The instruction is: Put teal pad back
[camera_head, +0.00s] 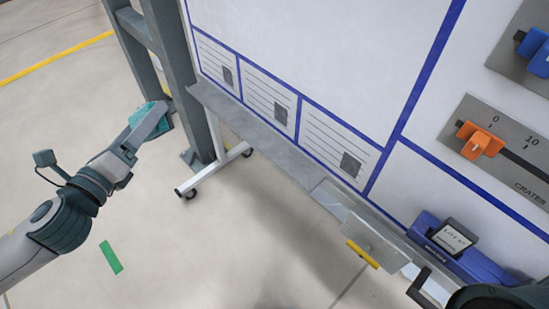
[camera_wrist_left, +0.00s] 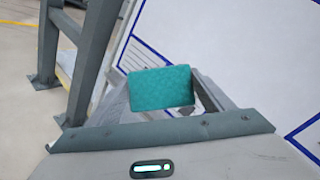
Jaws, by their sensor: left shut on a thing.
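The teal pad (camera_wrist_left: 162,88) is a small flat block with a textured face. My left gripper (camera_head: 152,117) is shut on the pad, which also shows around the fingertips in the head view (camera_head: 164,123). The gripper holds it in the air beside a grey upright post, left of the board's ledge (camera_head: 250,123). In the left wrist view the pad sits between the fingers, with the board behind it. The fingers hide part of the pad in the head view.
A white board (camera_head: 325,45) with blue lines stands on a wheeled frame (camera_head: 215,170). Its ledge bears a blue device (camera_head: 490,268) at right. Orange (camera_head: 480,140) and blue (camera_head: 538,50) sliders are on the board. Open floor lies in front.

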